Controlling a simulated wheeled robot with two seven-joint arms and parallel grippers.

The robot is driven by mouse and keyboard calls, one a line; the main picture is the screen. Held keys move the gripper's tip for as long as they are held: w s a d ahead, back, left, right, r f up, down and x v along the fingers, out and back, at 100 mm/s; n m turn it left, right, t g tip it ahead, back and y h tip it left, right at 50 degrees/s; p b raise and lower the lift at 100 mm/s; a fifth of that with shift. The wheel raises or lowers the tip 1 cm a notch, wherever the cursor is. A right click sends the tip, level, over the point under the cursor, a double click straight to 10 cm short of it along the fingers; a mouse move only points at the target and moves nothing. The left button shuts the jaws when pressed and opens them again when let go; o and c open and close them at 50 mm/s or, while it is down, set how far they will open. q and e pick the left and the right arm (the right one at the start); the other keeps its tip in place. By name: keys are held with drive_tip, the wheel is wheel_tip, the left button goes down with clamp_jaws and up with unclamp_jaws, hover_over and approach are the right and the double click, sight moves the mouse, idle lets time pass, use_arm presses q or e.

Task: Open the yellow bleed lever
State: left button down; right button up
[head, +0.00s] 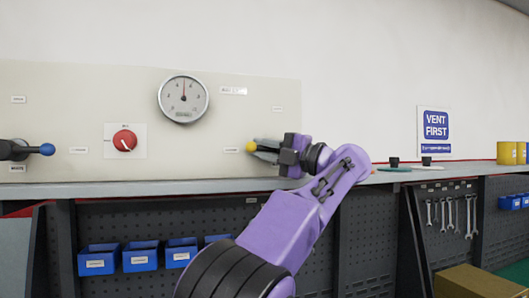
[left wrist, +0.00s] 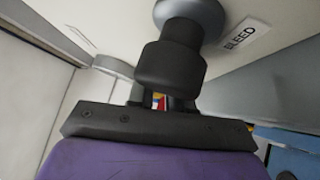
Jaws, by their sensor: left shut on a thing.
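The yellow bleed lever shows in the head view as a yellow ball knob (head: 251,146) on the pale panel (head: 60,110), just left of my left gripper (head: 270,150). My left gripper is shut on the lever, and its dark fingers cover most of the lever's arm. In the left wrist view, a grey round mount (left wrist: 190,12) and a black hub (left wrist: 170,65) stand out from the panel beside a "BLEED" label (left wrist: 240,37). Small bits of yellow and red show behind the hub. The lever's exact angle is hidden. My right gripper is not in view.
A round gauge (head: 184,98), a red knob (head: 124,140) and a blue-tipped lever (head: 46,149) are on the panel to the left. A narrow grey shelf (head: 110,188) runs below it. Blue bins (head: 140,261) hang underneath. A "VENT FIRST" sign (head: 435,128) is right.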

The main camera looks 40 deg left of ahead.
use_arm(q)
drive_tip(key=m+y+b, duration=0.1)
drive_tip(key=r+m+y+b, duration=0.1)
drive_tip(key=m, duration=0.1)
drive_tip(key=shift+w+t+y, duration=0.1)
drive_tip(key=shift+t+y, duration=0.3)
drive_tip(key=shift+w+d+r+m+t+y+b, duration=0.15)
drive_tip(key=shift+r+m+t+y+b, duration=0.25)
drive_tip(key=shift+m, duration=0.5)
drive_tip(key=shift+w+d+r+m+t+y+b, duration=0.2)
drive_tip(key=shift+m+t+y, duration=0.3)
drive_tip(key=shift+m, duration=0.4)
drive_tip(key=shift+s+a+r, duration=0.1)
drive_tip(key=shift+a+r, duration=0.05)
drive_tip(key=c, duration=1.1)
unclamp_jaws()
drive_tip(key=shift+c, duration=0.2)
drive_tip(key=b+v, duration=0.4)
drive_tip(key=v, duration=0.6)
drive_tip(key=shift+f+b, duration=0.25)
drive_tip(key=shift+b, duration=0.1)
drive_tip(key=shift+s, duration=0.1)
